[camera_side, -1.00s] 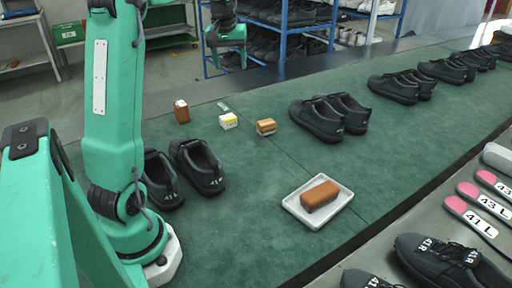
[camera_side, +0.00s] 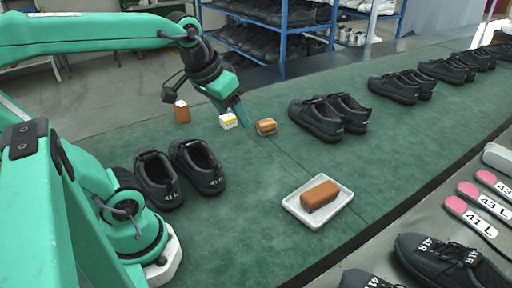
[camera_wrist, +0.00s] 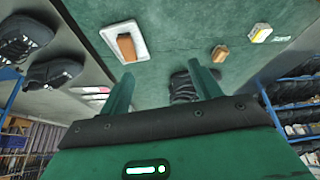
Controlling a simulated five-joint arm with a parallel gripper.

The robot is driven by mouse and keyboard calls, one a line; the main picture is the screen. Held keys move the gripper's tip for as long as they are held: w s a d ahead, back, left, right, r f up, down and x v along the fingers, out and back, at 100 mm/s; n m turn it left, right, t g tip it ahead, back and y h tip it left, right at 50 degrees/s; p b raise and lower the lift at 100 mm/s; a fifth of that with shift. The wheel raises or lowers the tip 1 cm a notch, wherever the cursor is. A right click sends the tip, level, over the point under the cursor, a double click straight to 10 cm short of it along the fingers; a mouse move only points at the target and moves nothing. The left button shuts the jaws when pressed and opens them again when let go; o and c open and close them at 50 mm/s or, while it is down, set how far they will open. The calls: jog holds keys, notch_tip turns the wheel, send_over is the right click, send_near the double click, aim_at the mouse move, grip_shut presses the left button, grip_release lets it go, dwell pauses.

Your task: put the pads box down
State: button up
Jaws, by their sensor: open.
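A small white and yellow box (camera_side: 228,121) and a small brown box (camera_side: 266,127) with a pale band sit on the green mat. They also show in the wrist view, the white and yellow one (camera_wrist: 261,33) right of the brown one (camera_wrist: 220,53). I cannot read which is the pads box. My gripper (camera_side: 246,124) is open and appears between these two in the side view, its height above the mat unclear. In the wrist view nothing is between its fingers (camera_wrist: 163,84), with both boxes beyond them.
A white tray (camera_side: 290,204) holds a brown block (camera_side: 320,195) on the mat. A brown bottle-like item (camera_side: 182,112) stands behind. Black shoe pairs stand at left (camera_side: 180,178) and right (camera_side: 330,116) of clear mat. Shoes and pink insoles (camera_side: 480,219) lie along the near edge.

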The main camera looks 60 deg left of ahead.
jog(key=shift+m+t+h, duration=0.3)
jog(key=shift+m, duration=0.6)
jog(key=s+d+f, duration=0.1)
jog(key=s, duration=0.1)
jog(key=s+d+f, duration=0.2)
